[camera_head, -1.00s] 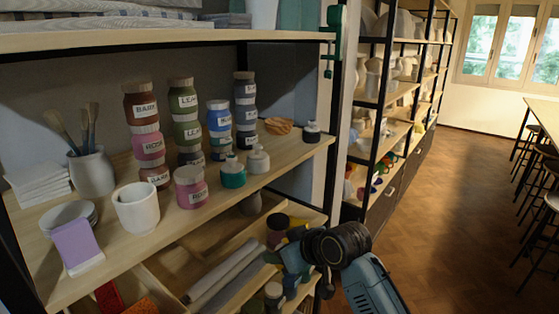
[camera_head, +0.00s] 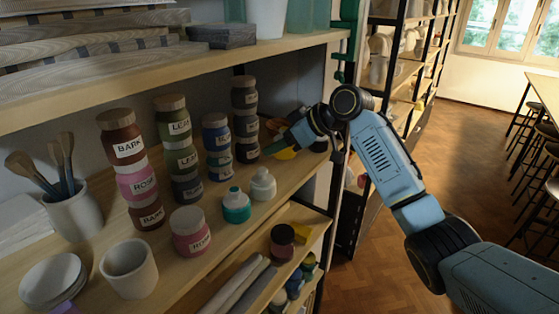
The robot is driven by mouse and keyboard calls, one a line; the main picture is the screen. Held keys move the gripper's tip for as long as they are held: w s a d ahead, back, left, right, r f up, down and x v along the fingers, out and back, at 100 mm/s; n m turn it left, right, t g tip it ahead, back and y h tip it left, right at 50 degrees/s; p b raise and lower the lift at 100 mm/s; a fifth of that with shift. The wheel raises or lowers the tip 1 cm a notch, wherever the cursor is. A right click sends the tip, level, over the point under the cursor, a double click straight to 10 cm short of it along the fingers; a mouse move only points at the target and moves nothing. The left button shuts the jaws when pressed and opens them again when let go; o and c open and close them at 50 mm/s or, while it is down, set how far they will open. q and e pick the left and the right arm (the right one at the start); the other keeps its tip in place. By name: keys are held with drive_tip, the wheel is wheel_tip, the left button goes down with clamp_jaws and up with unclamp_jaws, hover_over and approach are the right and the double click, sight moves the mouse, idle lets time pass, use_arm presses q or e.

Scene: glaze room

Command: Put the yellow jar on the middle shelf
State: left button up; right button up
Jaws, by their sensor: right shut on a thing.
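My right gripper (camera_head: 283,144) is over the right part of the middle shelf (camera_head: 263,208), shut on a yellow jar (camera_head: 285,154). Only a small yellow patch of the jar shows under the fingers. The gripper hides the rest, and I cannot tell whether its base touches the boards. Stacked dark jars (camera_head: 245,115) stand just left of the fingers. My left gripper is not in view.
On the middle shelf stand red, pink and green labelled jars, a blue stack (camera_head: 217,140), a teal bottle (camera_head: 236,206), a white bottle (camera_head: 263,184) and a white cup (camera_head: 129,268). The upper shelf (camera_head: 190,75) is close above. A dark jar (camera_head: 283,241) is on the lower shelf.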

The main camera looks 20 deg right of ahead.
sight(282, 175)
drive_tip(key=shift+f, duration=1.35)
wheel_tip(282, 175, down, 3)
drive_tip(key=shift+w+f+p, duration=0.1)
drive_tip(key=shift+f+p, duration=0.1)
drive_tip(key=shift+p, duration=0.4)
drive_tip(key=shift+f, duration=0.1)
drive_tip(key=o, duration=1.2)
drive_tip(key=shift+s+d+r, duration=0.2)
drive_tip(key=shift+r, duration=0.1)
use_arm(q)
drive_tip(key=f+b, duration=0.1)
drive_tip(key=b, duration=0.2)
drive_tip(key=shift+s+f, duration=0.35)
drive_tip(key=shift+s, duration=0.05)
use_arm(e)
drive_tip(key=v, duration=1.1)
drive_tip(key=shift+d+r, duration=0.1)
